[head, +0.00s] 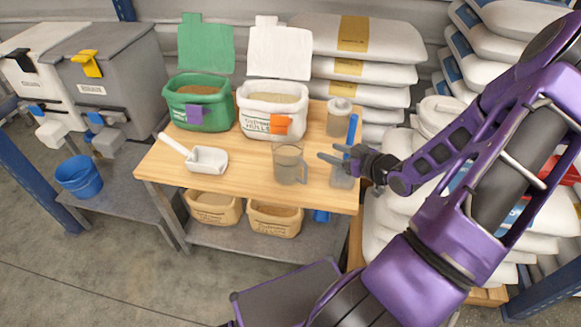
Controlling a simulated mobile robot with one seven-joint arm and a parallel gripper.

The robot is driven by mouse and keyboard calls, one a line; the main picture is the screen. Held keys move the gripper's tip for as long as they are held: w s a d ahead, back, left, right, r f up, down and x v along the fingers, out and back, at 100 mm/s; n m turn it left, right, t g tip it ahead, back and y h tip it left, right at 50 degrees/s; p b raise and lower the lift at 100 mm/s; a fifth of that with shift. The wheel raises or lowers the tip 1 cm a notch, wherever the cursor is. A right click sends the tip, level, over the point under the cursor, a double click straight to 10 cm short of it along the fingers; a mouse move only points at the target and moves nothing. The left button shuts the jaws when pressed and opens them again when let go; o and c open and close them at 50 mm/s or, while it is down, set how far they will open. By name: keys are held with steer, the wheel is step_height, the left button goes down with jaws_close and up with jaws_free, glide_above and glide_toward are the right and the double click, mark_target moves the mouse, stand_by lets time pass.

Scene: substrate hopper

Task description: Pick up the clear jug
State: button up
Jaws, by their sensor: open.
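The clear jug (287,164) stands upright on the wooden table top, near its front right part. It is see-through, greyish, and has a handle on its right side. My gripper (326,153) is open and empty, just right of the jug, with its fingers pointing left towards the handle. I cannot tell from this view whether a finger touches the jug. Nothing covers the jug's body.
A blue-handled tool (351,135) stands behind my gripper, and a lidded clear container (339,117) behind that. A white scoop (207,159) lies left on the table (240,188). Green (197,110) and white (272,115) bins stand at the back. Stacked sacks (440,150) crowd the right.

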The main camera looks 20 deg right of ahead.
mark_target(292, 165)
steer(key=b+x, duration=0.1)
steer(key=x, duration=1.1)
steer(key=shift+b, duration=0.35)
steer(key=shift+w+f, duration=0.1)
steer(key=shift+c, duration=0.4)
jaws_close()
steer(key=shift+f, duration=0.25)
